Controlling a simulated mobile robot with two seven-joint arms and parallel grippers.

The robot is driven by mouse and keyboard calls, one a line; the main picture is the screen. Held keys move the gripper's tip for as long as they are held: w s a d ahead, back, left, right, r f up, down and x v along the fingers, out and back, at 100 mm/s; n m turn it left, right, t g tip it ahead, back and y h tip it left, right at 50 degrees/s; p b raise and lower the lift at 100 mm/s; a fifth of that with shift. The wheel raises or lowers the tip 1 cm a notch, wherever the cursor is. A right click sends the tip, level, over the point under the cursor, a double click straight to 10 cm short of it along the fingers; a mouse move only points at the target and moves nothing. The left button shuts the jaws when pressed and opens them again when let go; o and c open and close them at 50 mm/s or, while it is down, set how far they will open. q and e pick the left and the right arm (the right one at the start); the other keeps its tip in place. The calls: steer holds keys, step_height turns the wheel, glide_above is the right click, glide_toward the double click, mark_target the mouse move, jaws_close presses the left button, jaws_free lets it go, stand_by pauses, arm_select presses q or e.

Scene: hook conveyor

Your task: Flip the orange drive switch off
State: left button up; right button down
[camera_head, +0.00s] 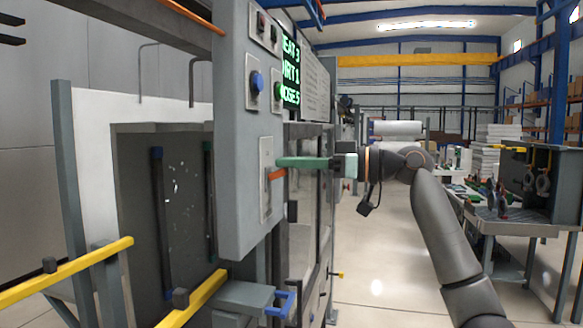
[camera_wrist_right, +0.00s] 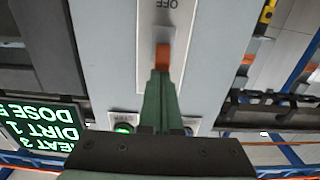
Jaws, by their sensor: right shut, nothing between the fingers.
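The orange drive switch (camera_head: 277,174) sticks out from a light switch plate (camera_head: 266,190) on the side of the grey control box (camera_head: 236,130). My right gripper (camera_head: 281,162) is shut and empty, its green fingers reaching left to the plate just above the switch. In the right wrist view the closed fingertips (camera_wrist_right: 160,76) lie right against or over the orange switch (camera_wrist_right: 163,57); I cannot tell if they touch. That view is upside down, with the word OFF on the plate (camera_wrist_right: 182,22) beyond the switch.
Above the plate are a blue knob (camera_head: 256,82), a green button (camera_head: 277,90) and a green-lettered display (camera_head: 290,75). Yellow rails (camera_head: 70,272) and a blue-grey bracket (camera_head: 250,297) sit below. A workbench (camera_head: 510,222) stands right; the floor between is clear.

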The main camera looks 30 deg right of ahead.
mark_target(287, 171)
steer(key=shift+s+f+y+b, duration=0.1)
steer(key=shift+f+y+b, duration=0.35)
steer(key=shift+b, duration=0.65)
arm_select(q)
steer(key=w+d+f+b, duration=0.1)
steer(key=d+f+b, duration=0.2)
steer(key=f+b, duration=0.5)
steer(key=shift+w+d+f+m+h+b, duration=0.2)
steer(key=shift+w+f+m+h+b, duration=0.15)
steer(key=shift+b, duration=0.3)
arm_select(e)
steer(key=t+y, duration=0.1)
steer(key=f+t+y, duration=0.1)
steer(key=t, duration=0.1)
steer(key=f+t+y, duration=0.1)
steer(key=shift+s+d, duration=0.3)
steer(key=shift+s, duration=0.05)
steer(key=shift+r, duration=0.15)
